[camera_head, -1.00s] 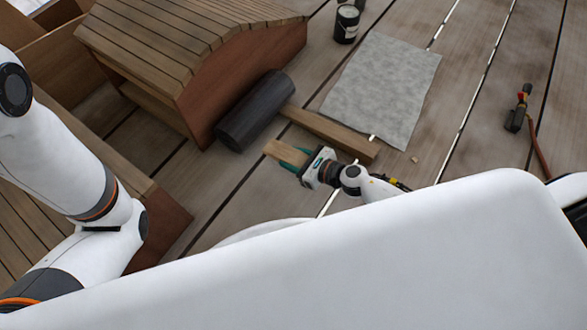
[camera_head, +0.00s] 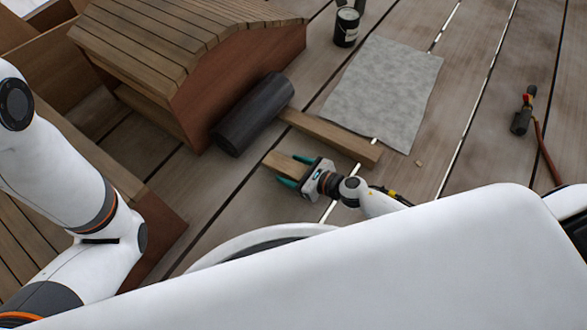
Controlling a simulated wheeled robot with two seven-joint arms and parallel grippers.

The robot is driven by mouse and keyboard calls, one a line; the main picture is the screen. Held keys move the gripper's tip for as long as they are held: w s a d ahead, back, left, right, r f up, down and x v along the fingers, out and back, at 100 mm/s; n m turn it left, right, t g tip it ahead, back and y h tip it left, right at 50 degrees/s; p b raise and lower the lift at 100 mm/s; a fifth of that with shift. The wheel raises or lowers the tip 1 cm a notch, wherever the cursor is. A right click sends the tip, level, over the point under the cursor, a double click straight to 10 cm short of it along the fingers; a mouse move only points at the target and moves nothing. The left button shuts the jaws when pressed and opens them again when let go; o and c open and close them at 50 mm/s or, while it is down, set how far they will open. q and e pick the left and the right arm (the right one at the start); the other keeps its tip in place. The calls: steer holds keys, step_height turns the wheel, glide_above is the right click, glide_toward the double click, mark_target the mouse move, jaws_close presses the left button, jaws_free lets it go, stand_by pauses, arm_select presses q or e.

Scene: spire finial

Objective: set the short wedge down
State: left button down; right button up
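The short wedge (camera_head: 281,164) is a small light-brown wooden piece. It appears to lie on the plank deck, just below the long timber. My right gripper (camera_head: 296,171) has teal fingers spread apart, one on each side of the wedge's near end, with gaps showing. The gripper looks open. Its palm is just right of the wedge. My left arm shows at the left edge, but its gripper is out of view.
A long timber (camera_head: 335,137) lies close by, beside a dark roll (camera_head: 252,114). A grey sheet (camera_head: 385,92) is spread behind. A planked curved-top wooden structure (camera_head: 237,75) stands at upper left.

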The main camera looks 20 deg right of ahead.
steer(key=shift+r, duration=0.25)
steer(key=shift+s+d+r+p, duration=0.15)
steer(key=shift+s+p, duration=0.1)
steer(key=shift+p, duration=0.15)
steer(key=p+v, duration=0.3)
steer(key=v, duration=0.8)
steer(key=shift+s+d, duration=0.1)
steer(key=shift+d, duration=0.05)
